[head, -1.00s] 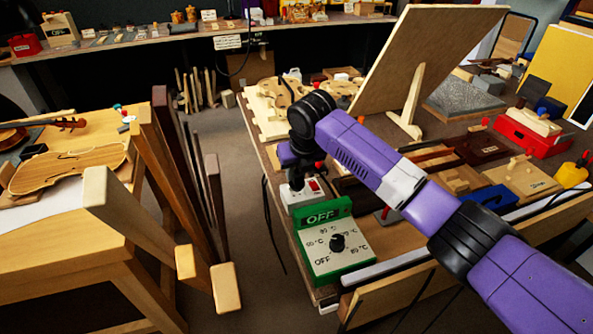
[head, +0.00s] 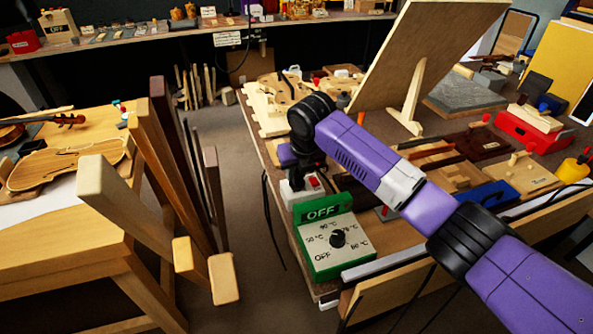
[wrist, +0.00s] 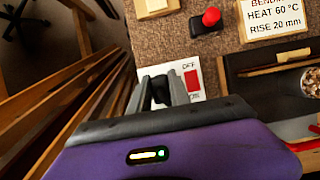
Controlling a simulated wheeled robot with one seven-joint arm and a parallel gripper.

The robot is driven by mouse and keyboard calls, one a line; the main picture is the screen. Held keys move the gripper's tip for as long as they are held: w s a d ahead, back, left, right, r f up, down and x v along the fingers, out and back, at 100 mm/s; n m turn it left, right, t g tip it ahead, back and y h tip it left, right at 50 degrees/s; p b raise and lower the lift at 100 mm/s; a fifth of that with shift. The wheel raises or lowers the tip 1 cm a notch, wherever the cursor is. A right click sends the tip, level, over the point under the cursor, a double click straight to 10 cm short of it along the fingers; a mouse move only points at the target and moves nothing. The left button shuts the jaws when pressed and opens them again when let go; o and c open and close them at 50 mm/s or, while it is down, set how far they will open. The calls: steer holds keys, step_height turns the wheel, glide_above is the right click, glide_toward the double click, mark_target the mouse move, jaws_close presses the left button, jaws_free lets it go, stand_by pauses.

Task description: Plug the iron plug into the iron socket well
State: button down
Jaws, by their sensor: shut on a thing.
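My gripper (wrist: 165,90) is shut on the black iron plug (wrist: 160,90), which shows between its fingers in the wrist view. The socket well is hidden by the gripper and plug. I cannot tell whether the plug is in the well or just above it.
A green and cream dial box (head: 335,243) with an OFF sign stands in front of the socket box. A leaning board (head: 430,55) rises behind. A red-knobbed block (wrist: 210,18) and a lettered card (wrist: 275,17) lie beyond in the wrist view. Wooden bars (head: 185,190) stand left.

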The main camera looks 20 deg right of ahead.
steer(key=shift+f, duration=0.55)
steer(key=c, duration=1.1)
jaws_free()
steer(key=shift+r, duration=0.1)
steer(key=v, duration=0.7)
steer(key=shift+s+r, duration=0.2)
steer(key=shift+r, duration=0.1)
